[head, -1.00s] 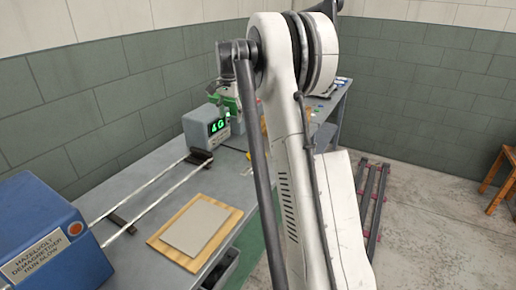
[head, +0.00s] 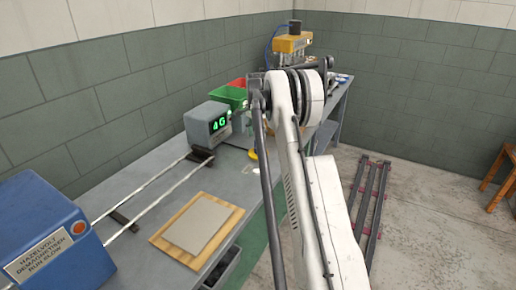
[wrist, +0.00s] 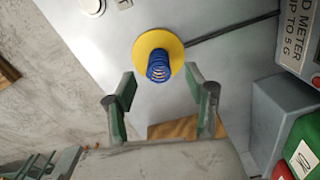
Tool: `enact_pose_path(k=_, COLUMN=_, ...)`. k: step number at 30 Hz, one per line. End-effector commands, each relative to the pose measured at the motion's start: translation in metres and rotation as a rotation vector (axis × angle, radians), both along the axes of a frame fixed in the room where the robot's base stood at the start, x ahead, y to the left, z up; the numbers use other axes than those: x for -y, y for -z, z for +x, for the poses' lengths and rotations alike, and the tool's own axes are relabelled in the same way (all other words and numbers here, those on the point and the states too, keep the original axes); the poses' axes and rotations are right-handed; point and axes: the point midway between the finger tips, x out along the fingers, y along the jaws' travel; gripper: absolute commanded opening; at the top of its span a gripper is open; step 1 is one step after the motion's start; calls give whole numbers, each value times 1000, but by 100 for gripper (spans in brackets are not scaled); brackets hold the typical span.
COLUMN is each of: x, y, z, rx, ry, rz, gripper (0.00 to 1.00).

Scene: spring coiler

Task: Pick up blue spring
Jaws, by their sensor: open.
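The blue spring (wrist: 158,68) is a dark blue coil on a round yellow disc (wrist: 147,45) in the wrist view. My gripper (wrist: 161,88) is open, with its two green fingers apart and nothing between them. The spring appears just beyond the fingertips, roughly centred between them. In the head view a small yellow piece (head: 253,154) shows on the bench beside my arm; the spring cannot be made out there. My gripper is hidden behind my arm in the head view.
A blue demagnetiser (head: 48,235) with two pale rails is at left. A wooden board with a grey plate (head: 198,222) lies in front. A yellow machine (head: 292,45) stands far back.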

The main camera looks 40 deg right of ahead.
Motion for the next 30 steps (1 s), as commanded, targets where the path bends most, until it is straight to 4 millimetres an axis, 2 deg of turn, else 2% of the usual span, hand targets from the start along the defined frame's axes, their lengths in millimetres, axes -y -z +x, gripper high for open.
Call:
enact_pose_path(k=3, x=0, y=14, z=0, rx=0, ry=0, rz=0, gripper=50)
enact_pose_path(k=11, x=2, y=25, z=-1, rx=0, ry=0, rz=0, gripper=50)
enact_pose_path(k=21, x=7, y=68, z=-2, rx=0, ry=-1, rz=0, gripper=50)
enact_pose_path(k=28, x=6, y=71, z=-2, rx=0, ry=-1, rz=0, gripper=50)
enact_pose_path(k=30, x=6, y=71, z=-2, rx=0, ry=-1, rz=0, gripper=43)
